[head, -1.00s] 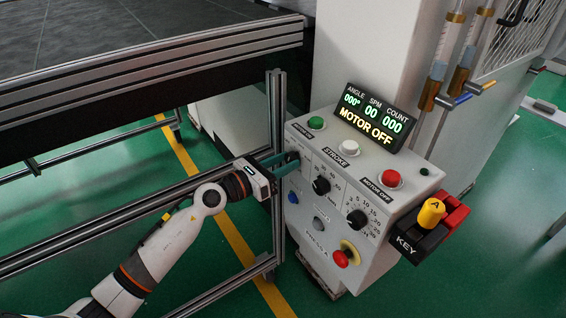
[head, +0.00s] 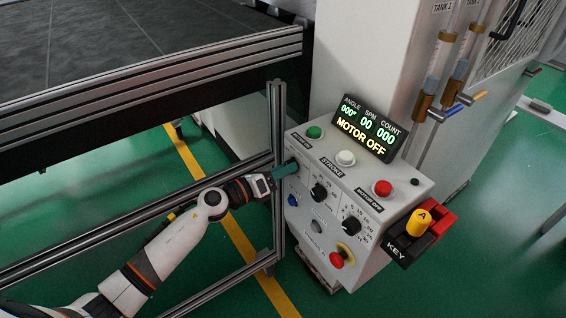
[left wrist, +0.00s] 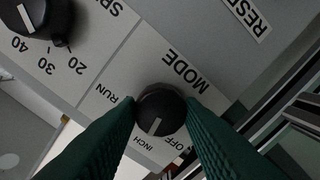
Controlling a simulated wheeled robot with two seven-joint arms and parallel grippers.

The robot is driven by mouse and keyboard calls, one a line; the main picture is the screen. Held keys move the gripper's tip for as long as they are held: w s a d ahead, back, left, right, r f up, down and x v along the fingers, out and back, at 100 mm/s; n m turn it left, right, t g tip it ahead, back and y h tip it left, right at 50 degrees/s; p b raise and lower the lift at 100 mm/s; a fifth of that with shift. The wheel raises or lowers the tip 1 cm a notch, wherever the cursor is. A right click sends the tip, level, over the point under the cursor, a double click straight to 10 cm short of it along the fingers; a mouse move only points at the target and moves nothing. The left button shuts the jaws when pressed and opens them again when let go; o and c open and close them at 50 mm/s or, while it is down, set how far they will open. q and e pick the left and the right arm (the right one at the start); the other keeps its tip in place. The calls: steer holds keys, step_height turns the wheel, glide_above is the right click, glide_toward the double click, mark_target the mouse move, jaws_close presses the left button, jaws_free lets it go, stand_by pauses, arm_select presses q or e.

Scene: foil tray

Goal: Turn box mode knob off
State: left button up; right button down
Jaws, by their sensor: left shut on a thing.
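The box (head: 300,235) is a pale control panel with a MODE label in the left wrist view. The black mode knob (left wrist: 160,101) sits there among the words RUN, INCH and OFF. Its white line points down, nearest INCH and short of OFF. My left gripper (left wrist: 160,112) is shut on the knob, one green finger on each side. In the head view my left gripper (head: 287,170) reaches the panel's left edge, and its fingers cover most of the knob. My right gripper is not in view.
Another black knob (left wrist: 36,18) is beside the mode knob. The panel also has a red push button (head: 337,260) and a yellow key switch (head: 419,222). A metal frame post (head: 278,115) stands close to my left gripper. The display (head: 366,128) reads MOTOR OFF.

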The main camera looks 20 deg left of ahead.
arm_select(q)
steer(key=shift+n+p, duration=2.65)
steer(key=shift+n, duration=1.85)
steer(key=o, duration=1)
steer(key=shift+a, duration=0.1)
steer(key=b+v, duration=0.3)
steer(key=v, duration=0.9)
steer(key=shift+w, duration=0.1)
